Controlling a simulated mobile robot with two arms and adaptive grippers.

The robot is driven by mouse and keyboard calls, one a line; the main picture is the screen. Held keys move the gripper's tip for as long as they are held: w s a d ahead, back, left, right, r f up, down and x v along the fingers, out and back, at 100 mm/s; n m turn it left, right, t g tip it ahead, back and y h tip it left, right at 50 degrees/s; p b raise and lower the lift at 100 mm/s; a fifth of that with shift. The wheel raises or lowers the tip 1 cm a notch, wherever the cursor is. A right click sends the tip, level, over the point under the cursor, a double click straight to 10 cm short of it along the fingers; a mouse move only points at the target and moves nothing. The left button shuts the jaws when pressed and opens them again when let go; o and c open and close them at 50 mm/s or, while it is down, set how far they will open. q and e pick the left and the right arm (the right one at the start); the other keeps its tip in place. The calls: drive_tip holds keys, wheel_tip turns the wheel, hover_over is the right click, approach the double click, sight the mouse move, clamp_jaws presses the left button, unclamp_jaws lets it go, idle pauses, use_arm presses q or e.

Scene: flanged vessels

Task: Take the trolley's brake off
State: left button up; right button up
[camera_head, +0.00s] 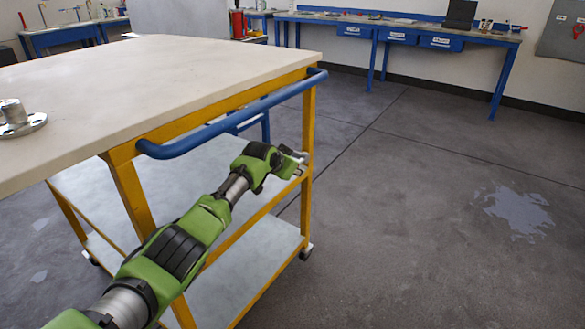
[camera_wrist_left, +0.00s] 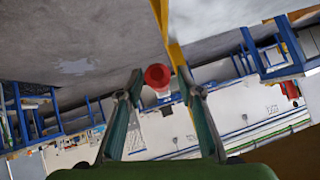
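The trolley, with a pale top (camera_head: 160,75), yellow frame and blue handle bar (camera_head: 235,112), stands before me at the left. My left arm reaches past the handle, and its gripper (camera_head: 300,157) is beside the trolley's right yellow post, below the handle. In the left wrist view my gripper (camera_wrist_left: 162,88) is open, its fingers on either side of a round red knob (camera_wrist_left: 157,76). The knob is close to the yellow post (camera_wrist_left: 175,50). I cannot tell whether the fingers touch it. The head view does not show the knob; my gripper may hide it. My right gripper is out of view.
A metal flanged part (camera_head: 17,120) stands on the trolley top at the left edge. A lower shelf (camera_head: 255,262) sits near the floor above the casters. Blue workbenches (camera_head: 400,25) line the far wall. The floor to the right is clear, with a pale patch (camera_head: 518,211).

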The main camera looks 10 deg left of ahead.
use_arm(q)
drive_tip(key=v, duration=1.2)
idle(0.3)
drive_tip(key=shift+f, duration=0.15)
